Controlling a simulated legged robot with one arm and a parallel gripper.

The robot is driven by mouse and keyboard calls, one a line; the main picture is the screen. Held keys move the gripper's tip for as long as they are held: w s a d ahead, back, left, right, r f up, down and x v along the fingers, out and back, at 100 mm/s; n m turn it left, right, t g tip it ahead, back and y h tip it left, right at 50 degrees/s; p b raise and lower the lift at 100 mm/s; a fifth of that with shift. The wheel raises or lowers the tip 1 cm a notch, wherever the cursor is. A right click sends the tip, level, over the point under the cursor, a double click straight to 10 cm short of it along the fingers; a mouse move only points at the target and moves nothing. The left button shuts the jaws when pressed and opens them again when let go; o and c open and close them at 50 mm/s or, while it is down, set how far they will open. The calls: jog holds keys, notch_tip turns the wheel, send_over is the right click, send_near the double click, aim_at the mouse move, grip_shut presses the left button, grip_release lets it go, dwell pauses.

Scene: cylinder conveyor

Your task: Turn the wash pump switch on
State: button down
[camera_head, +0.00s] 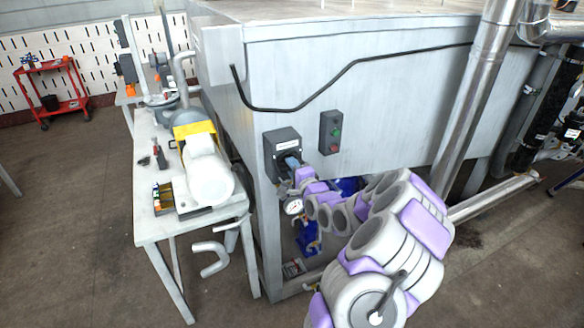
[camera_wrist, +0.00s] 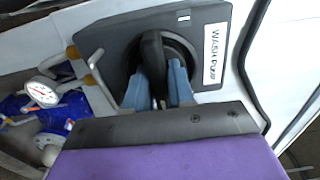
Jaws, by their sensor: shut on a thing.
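The wash pump switch is a dark box (camera_head: 283,146) on the side of the large grey metal machine. In the wrist view the switch box (camera_wrist: 115,40) carries a white label reading "WASH PUMP" (camera_wrist: 214,53). Its black rotary handle (camera_wrist: 153,60) stands out from a round dial. My gripper (camera_wrist: 158,88) has its blue fingers on both sides of the handle and is shut on it. The fingers partly cover the lower handle. In the head view my gripper (camera_head: 291,164) is at the box's front, and my arm comes in from the lower right.
A control box (camera_head: 330,132) with a green and a red button is right of the switch. A pressure gauge (camera_head: 293,206) and blue fittings (camera_head: 308,236) sit below. A workbench (camera_head: 158,227) with a motor (camera_head: 207,172) stands left. A black cable (camera_head: 300,107) runs above.

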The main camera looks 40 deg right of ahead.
jog(key=shift+f+n, duration=0.2)
jog(key=shift+n, duration=0.1)
jog(key=n, duration=0.3)
jog(key=shift+a+f+n+p, duration=0.1)
jog(key=shift+f+n+p, duration=0.05)
jog(key=shift+n+p, duration=0.2)
jog(key=n, duration=0.4)
jog(key=shift+s+n, duration=0.1)
jog(key=shift+n, duration=0.15)
jog(key=n, duration=0.5)
jog(key=shift+n+b, duration=0.55)
jog(key=shift+n, duration=1.45)
jog(key=shift+r, duration=0.2)
jog(key=c, duration=1.1)
grip_release()
jog(key=shift+o, duration=0.2)
